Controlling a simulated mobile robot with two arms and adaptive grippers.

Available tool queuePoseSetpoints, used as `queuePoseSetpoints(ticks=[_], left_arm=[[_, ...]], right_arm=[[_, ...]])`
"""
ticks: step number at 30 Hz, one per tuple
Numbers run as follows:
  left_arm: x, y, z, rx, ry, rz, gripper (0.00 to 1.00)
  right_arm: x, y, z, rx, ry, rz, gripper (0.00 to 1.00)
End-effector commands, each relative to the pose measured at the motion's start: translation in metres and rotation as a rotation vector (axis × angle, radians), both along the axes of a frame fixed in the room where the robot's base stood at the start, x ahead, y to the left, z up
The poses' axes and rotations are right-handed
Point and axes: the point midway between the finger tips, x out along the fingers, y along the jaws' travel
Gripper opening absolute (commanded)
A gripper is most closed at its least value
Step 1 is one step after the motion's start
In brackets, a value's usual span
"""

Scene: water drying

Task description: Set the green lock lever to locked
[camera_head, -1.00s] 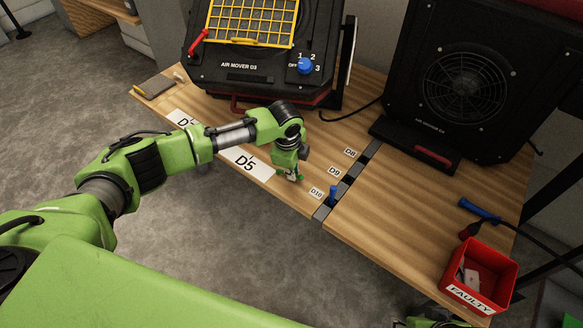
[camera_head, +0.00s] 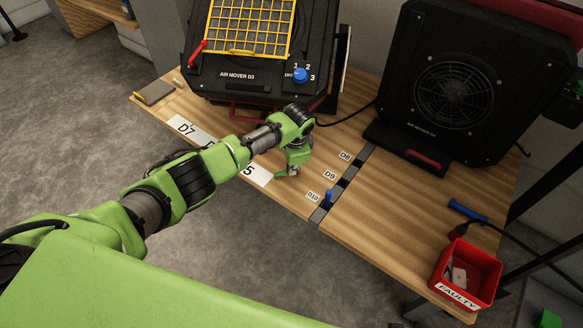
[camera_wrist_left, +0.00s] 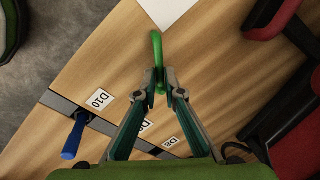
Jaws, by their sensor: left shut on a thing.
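The green lock lever (camera_wrist_left: 157,46) shows in the wrist view as a slim, rounded green piece between my left fingertips, reaching past them toward a white card. My left gripper (camera_wrist_left: 159,84) is shut on its near part. In the head view the left gripper (camera_head: 291,171) is low over the table, beside the D5 card (camera_head: 258,174). Only a small green bit of the lever (camera_head: 280,175) shows there, left of the fingers. How the lever is fixed, and any lock marking, cannot be made out. My right gripper is not in view.
A blue lever (camera_head: 328,198) stands in the dark slotted strip by the D10 label, right of my left gripper. The air mover D3 (camera_head: 262,100) and a black fan unit (camera_head: 450,90) stand behind. A red FAULTY bin (camera_head: 467,275) sits at right.

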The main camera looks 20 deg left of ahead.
Motion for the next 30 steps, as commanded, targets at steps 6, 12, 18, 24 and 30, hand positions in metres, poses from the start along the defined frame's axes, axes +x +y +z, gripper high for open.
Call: queuePoseSetpoints(ticks=[6, 12, 18, 24, 30], left_arm=[[0.008, 0.004, -0.002, -0.003, 0.005, 0.208, 0.0], [0.014, 0.01, -0.003, -0.002, 0.005, 0.379, 0.0], [0.018, 0.016, -0.003, -0.002, 0.005, 0.511, 0.0], [0.02, 0.021, -0.003, 0.0, 0.004, 0.595, 0.0], [0.021, 0.022, -0.002, -0.002, 0.005, 0.635, 0.0]], right_arm=[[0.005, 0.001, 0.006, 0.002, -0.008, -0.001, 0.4], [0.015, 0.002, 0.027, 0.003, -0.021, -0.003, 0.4], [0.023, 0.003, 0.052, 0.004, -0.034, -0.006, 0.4], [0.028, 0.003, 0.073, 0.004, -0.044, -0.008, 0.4], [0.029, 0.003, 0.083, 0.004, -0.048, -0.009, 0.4]])
